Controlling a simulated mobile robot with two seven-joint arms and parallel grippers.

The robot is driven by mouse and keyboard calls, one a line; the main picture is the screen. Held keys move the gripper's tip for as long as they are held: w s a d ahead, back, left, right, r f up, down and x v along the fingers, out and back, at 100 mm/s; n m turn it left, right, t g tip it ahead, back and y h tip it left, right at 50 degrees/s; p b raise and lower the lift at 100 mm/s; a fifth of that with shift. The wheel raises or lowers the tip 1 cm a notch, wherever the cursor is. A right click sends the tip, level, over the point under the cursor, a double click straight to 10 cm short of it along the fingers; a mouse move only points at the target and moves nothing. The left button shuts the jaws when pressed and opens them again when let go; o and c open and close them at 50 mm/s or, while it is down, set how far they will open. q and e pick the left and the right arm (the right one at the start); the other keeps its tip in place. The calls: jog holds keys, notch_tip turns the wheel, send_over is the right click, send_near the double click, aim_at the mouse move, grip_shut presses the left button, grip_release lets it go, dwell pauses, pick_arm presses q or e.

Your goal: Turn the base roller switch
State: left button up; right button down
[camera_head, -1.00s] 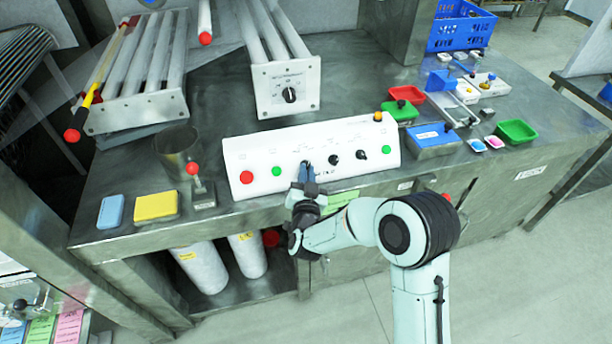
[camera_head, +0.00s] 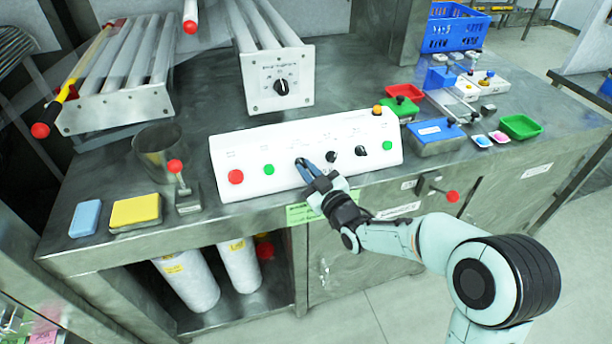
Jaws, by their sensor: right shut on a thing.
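A white sloped control panel (camera_head: 240,150) stands on the metal bench. It carries red and green buttons and a row of black rotary switches. My right gripper (camera_head: 304,168) is at the panel face, left of two visible black knobs (camera_head: 333,156) and (camera_head: 361,150). Its blue-tipped fingers are shut on a switch that they mostly hide. Too little of its label shows to read. Another black rotary knob (camera_head: 282,87) sits on the end plate of the roller unit behind the panel; nothing touches it. My left gripper is not in view.
A metal cup (camera_head: 158,150), a red-knobbed lever (camera_head: 183,190), a yellow sponge (camera_head: 135,211) and a blue block (camera_head: 85,217) stand left of the panel. Red (camera_head: 405,92) and green (camera_head: 520,127) trays and small parts lie to the right. A red-knobbed lever (camera_head: 445,194) sticks out from the bench front.

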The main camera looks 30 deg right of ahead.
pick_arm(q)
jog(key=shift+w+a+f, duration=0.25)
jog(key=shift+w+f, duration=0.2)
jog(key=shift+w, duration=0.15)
pick_arm(e)
jog(key=shift+w+d+r+n+y, duration=0.1)
jog(key=shift+d+r+n+y, duration=0.1)
jog(key=shift+n+y, duration=0.65)
pick_arm(q)
jog(key=shift+b, duration=0.3)
pick_arm(e)
jog(key=shift+n+h, duration=0.25)
jog(key=c, duration=1.3)
grip_release()
jog(key=shift+o, duration=0.6)
jog(key=shift+f, duration=0.1)
jog(key=shift+a, duration=0.1)
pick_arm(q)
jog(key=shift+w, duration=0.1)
pick_arm(e)
jog(key=shift+f+g, duration=0.15)
jog(key=shift+g, duration=0.15)
